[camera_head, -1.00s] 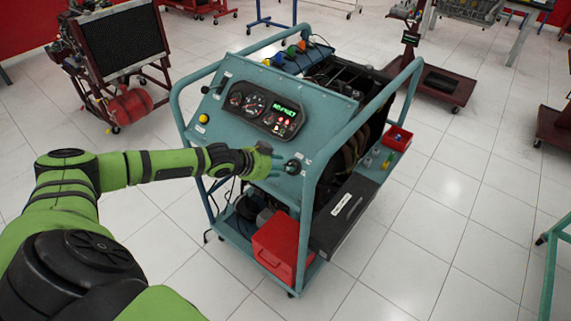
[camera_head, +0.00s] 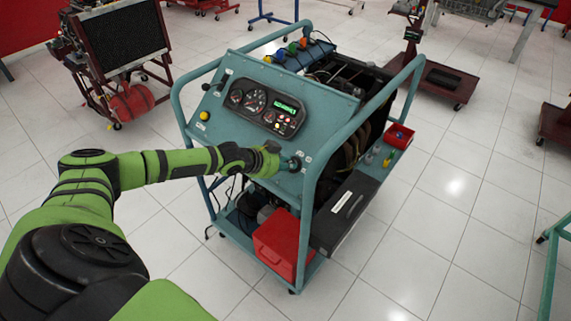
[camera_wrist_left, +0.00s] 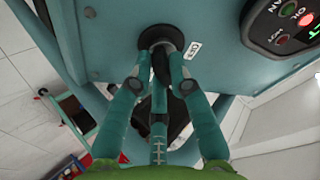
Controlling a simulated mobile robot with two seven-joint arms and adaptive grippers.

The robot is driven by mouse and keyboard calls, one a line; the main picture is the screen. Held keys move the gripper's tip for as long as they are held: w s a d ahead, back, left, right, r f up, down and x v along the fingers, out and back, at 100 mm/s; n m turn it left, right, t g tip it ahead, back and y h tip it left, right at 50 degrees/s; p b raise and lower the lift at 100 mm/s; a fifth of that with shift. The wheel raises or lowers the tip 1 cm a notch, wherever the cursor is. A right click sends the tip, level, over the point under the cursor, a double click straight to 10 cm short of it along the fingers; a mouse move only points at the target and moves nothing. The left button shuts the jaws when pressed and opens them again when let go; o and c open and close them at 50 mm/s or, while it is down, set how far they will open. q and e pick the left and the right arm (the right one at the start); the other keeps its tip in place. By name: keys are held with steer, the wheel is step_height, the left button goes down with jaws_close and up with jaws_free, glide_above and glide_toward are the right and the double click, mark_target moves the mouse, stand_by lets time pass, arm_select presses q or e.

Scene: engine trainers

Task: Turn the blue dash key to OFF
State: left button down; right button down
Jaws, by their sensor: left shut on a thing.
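The dash key switch (camera_head: 294,163) is a dark round fitting at the lower right of the sloping teal panel (camera_head: 225,122). My left gripper (camera_head: 284,164) reaches it from the left. In the left wrist view, the teal fingers of my left gripper (camera_wrist_left: 161,68) are closed together at the round black switch collar (camera_wrist_left: 160,36), shut on the key. The key is mostly hidden between the fingers, so its angle cannot be told. A small white label (camera_wrist_left: 193,51) sits beside the collar. My right gripper is not in view.
A gauge cluster (camera_head: 264,111) with a lit green display sits on the panel, left of the teal tube frame (camera_head: 318,185). A yellow button (camera_head: 204,116) is at the panel's left. A red box (camera_head: 279,243) stands below.

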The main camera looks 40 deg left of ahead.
arm_select(q)
steer(key=n+p, duration=0.1)
steer(key=n, duration=0.1)
steer(key=n+p, duration=0.1)
steer(key=p, duration=0.1)
steer(key=shift+s+d+r+n+t+y, duration=0.1)
steer(key=shift+d+r+n+t+y, duration=0.1)
steer(key=shift+n+t+y, duration=0.15)
steer(key=n+p, duration=0.3)
steer(key=shift+n+y, duration=0.25)
steer(key=shift+f+n+y+p, duration=0.15)
steer(key=shift+n+y+p, duration=0.15)
steer(key=shift+n+p, duration=0.7)
steer(key=shift+n, duration=0.4)
steer(key=c, duration=1.1)
jaws_free()
steer(key=shift+c, duration=0.2)
steer(key=shift+s, duration=0.15)
steer(key=d+v, duration=0.1)
steer(key=v, duration=1)
steer(key=shift+s+a, duration=0.25)
steer(key=shift+a, duration=0.15)
